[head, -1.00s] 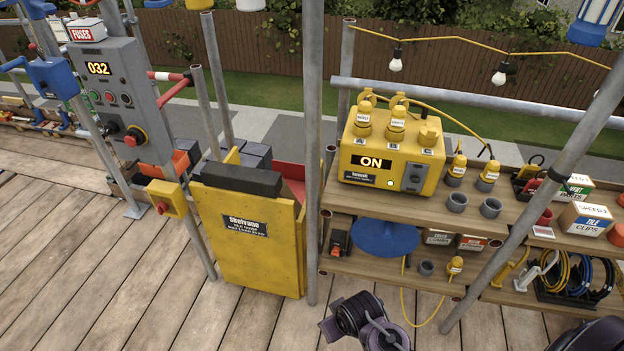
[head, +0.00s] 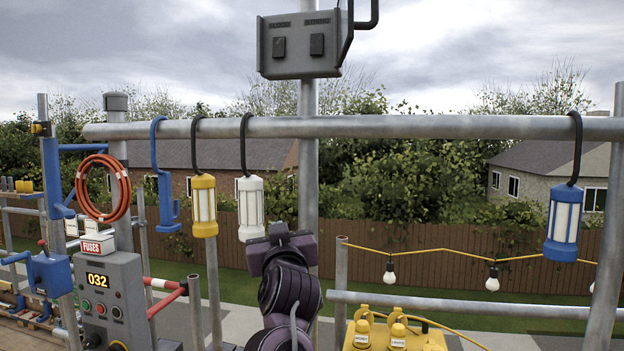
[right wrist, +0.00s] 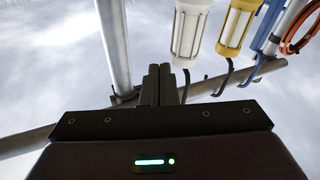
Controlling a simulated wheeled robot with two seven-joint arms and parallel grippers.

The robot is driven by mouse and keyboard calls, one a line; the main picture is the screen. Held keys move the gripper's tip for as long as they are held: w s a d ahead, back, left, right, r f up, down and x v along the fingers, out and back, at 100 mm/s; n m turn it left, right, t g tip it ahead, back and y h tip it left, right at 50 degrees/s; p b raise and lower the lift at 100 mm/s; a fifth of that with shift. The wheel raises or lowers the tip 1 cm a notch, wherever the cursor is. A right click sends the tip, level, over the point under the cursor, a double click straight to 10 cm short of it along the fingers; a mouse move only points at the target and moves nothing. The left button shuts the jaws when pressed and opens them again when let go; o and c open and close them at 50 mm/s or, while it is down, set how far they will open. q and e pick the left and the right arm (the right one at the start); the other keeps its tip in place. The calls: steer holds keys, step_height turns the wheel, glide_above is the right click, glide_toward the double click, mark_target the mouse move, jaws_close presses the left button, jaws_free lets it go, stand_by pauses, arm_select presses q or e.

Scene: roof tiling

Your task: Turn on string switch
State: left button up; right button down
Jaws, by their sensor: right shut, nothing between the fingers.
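A grey switch box (head: 300,62) is mounted on an upright pole at the top of the head view. It has two dark rockers. The small label above the right rocker (head: 317,44) seems to read STRING; the left rocker (head: 279,47) has another label. The yellow string-light cable carries white bulbs (head: 389,274) (head: 492,280); I cannot tell whether they are lit. My right gripper (head: 278,230) is below the box, in front of the pole, clear of the switches. In the right wrist view its fingers (right wrist: 158,76) are shut and empty. My left gripper is out of view.
A horizontal pipe (head: 420,127) crosses below the box. A yellow lamp (head: 204,207), a white lamp (head: 250,208) and a blue lamp (head: 563,222) hang from it, along with a blue hook (head: 166,200). A dark bent handle (head: 363,20) is right of the box.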

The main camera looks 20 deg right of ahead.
steer(key=s+r+m+h, duration=0.3)
steer(key=s+r+h, duration=0.1)
steer(key=r, duration=0.9)
steer(key=s+r+m+t+h, duration=0.1)
steer(key=s+r+m+h, duration=0.2)
steer(key=r, duration=1.1)
steer(key=s+h, duration=0.2)
steer(key=h, duration=0.1)
steer(key=shift+d+t+h, duration=0.25)
steer(key=shift+t+h, duration=0.05)
steer(key=shift+h, duration=0.1)
steer(key=shift+r, duration=0.1)
